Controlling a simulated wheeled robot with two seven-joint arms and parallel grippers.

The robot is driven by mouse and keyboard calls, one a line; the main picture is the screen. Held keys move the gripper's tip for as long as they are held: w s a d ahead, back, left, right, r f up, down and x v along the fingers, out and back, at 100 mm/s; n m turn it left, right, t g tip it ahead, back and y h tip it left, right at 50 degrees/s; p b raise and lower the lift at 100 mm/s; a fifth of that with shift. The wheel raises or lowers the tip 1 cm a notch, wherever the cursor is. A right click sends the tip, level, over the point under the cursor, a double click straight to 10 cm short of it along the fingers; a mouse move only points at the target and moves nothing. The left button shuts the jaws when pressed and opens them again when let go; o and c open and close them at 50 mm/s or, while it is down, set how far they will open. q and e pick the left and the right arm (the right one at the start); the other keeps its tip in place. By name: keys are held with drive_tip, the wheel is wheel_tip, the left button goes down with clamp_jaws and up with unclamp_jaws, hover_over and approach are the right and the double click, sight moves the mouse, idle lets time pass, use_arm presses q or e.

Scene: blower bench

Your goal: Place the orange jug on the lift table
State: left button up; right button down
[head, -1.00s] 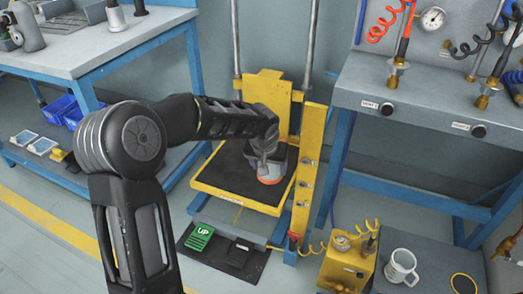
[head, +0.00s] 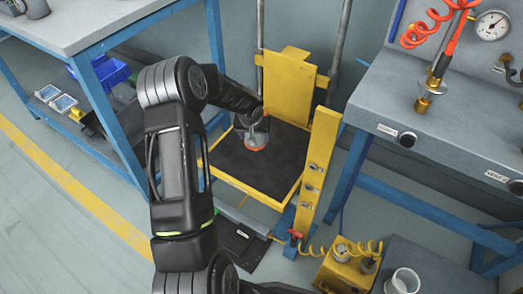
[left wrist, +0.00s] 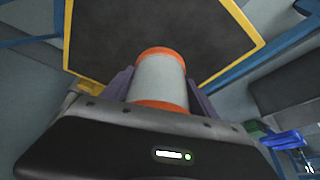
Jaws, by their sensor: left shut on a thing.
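The orange jug shows in the head view as a small grey-white body with an orange rim (head: 257,146), mostly hidden by my left gripper (head: 254,122). In the left wrist view it is a white cylinder (left wrist: 158,82) with orange bands at both ends, between my two fingers. My left gripper is shut on it. The lift table (head: 240,172) is a yellow-edged platform with a black top, and its top also fills the upper left wrist view (left wrist: 100,40). The jug is over the back part of this top; I cannot tell whether it touches it. My right gripper is not in view.
A yellow post (head: 318,165) stands at the platform's right edge, and a yellow back plate (head: 284,72) behind it. Blue-legged benches flank it, left (head: 80,22) and right (head: 450,130). A white mug (head: 402,282) is at lower right. The front of the black top is clear.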

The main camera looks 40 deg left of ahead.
use_arm(q)
wheel_tip(320, 180, down, 4)
drive_tip(key=shift+f+b, duration=0.15)
drive_tip(key=shift+b, duration=0.5)
drive_tip(key=shift+f+b, duration=1.05)
drive_tip(key=shift+f, duration=1.4)
drive_tip(key=shift+f, duration=0.2)
drive_tip(key=o, duration=1.5)
